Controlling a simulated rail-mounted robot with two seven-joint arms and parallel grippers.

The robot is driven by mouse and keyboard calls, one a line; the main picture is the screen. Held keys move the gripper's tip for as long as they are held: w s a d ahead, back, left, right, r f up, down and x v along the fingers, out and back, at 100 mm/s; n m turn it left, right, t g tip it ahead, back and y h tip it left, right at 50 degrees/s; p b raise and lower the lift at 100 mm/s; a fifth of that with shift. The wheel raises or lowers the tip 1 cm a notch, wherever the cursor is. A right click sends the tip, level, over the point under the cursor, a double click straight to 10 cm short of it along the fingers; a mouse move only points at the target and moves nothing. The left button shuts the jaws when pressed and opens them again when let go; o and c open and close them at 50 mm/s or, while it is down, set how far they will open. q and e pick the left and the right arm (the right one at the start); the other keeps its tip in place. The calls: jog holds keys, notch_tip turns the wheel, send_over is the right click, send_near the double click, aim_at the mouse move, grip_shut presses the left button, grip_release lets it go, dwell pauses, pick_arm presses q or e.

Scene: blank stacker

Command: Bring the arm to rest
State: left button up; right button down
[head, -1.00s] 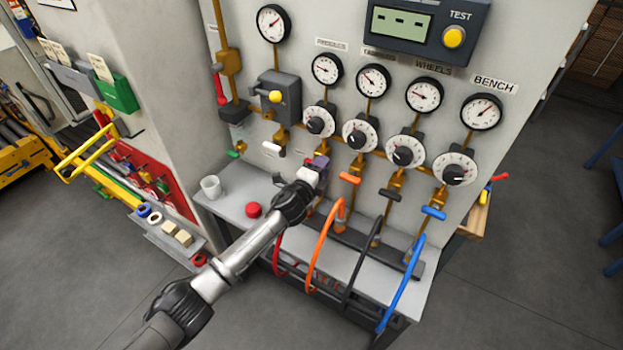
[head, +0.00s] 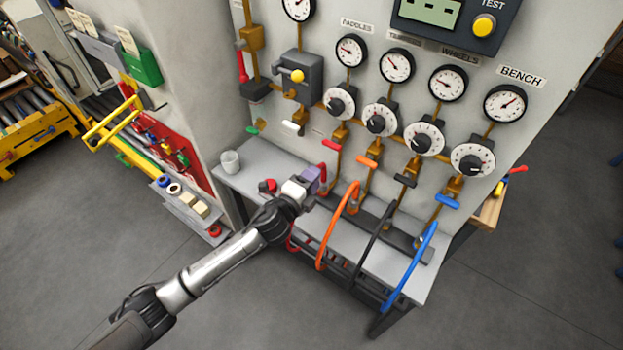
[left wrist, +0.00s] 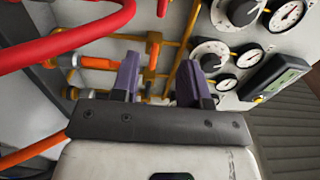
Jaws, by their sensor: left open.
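My left gripper (head: 312,180) reaches in from the lower left in the head view, in front of the wall panel and over the grey bench. In the left wrist view its two purple fingers (left wrist: 160,82) stand apart with nothing between them. A red valve handle (head: 331,146) is just above and right of the gripper in the head view. A red hose (left wrist: 70,38) crosses close by at the upper left of the left wrist view. My right gripper does not show.
Orange (head: 338,222), black (head: 374,240) and blue (head: 412,268) hoses hang to the right of the arm. A white cup (head: 230,162) and a red knob (head: 267,186) are on the bench (head: 262,156). Gauges and dials line the panel (head: 320,65).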

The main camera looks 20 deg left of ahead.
pick_arm(q)
jog(key=shift+s, duration=0.1)
dwell(0.6)
jog(key=a+f+n+g+y, duration=0.2)
jog(key=a+n+y, duration=0.25)
jog(key=n, duration=0.25)
jog(key=s+d+r+n+g+y, duration=0.1)
jog(key=s+r+n+g+y, duration=0.1)
jog(key=s+r+n+g, duration=0.45)
jog(key=s+d+f+n+g+h, duration=0.15)
jog(key=s+f, duration=0.45)
jog(key=s, duration=0.6)
jog(key=s+d+f+n+g+h, duration=0.1)
jog(key=s+f+n+g, duration=0.1)
jog(key=s+f, duration=0.65)
jog(key=s+d+f+n+g+h, duration=0.15)
jog(key=s+f, duration=0.25)
jog(key=s, duration=1.1)
notch_tip(320, 180, up, 30)
jog(key=w+p, duration=0.1)
jog(key=p, duration=2.8)
jog(key=shift+g, duration=0.35)
jog(key=shift+w+a+y, duration=0.1)
jog(key=shift+y, duration=0.15)
